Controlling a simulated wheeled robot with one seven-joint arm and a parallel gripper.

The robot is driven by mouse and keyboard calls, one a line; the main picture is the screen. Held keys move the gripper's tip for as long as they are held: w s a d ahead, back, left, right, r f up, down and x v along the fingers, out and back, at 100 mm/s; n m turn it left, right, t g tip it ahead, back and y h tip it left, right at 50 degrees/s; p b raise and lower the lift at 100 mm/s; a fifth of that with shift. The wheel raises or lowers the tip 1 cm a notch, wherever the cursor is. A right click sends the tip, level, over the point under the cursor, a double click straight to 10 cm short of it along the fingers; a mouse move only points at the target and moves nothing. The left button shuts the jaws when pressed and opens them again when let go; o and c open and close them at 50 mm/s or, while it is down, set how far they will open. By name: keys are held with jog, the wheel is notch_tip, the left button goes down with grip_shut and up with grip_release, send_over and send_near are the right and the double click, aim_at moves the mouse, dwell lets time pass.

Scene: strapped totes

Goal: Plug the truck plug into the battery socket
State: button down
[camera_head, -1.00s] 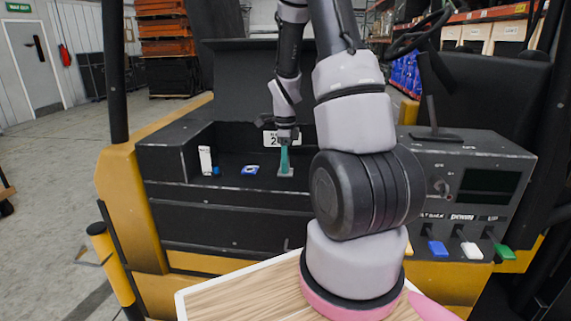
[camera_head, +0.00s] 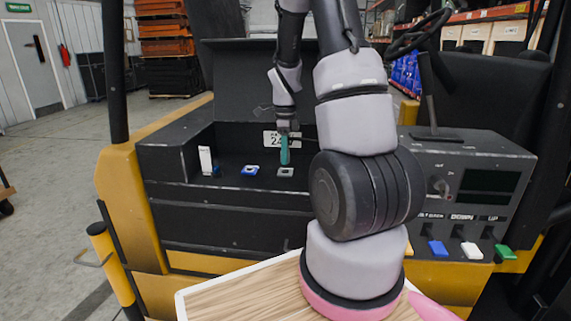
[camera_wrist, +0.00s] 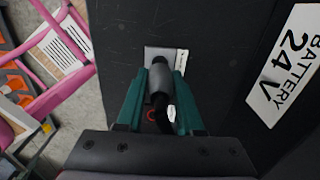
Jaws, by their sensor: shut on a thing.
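My gripper (camera_wrist: 157,92) has green fingers shut on the truck plug (camera_wrist: 159,82), a grey-black body with a dark cable running back toward the wrist. In the wrist view a pale grey square plate (camera_wrist: 180,58), partly hidden by the plug, lies just beyond the plug's tip. In the head view my gripper (camera_head: 284,158) points down just above a grey square plate (camera_head: 286,172) on the black ledge. The plug is too small to make out there. I cannot tell whether the plug touches the plate. A white "BATTERY 24 V" label (camera_wrist: 290,65) sits beside it.
On the same ledge are a blue-and-white square plate (camera_head: 250,170) and a white upright piece (camera_head: 205,160) with blue at its foot. The panel with levers (camera_head: 465,190) stands at right. A dark side wall bounds the recess at left.

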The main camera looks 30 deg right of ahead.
jog(key=shift+r, duration=1.4)
jog(key=shift+r, duration=3.05)
jog(key=shift+f, duration=0.1)
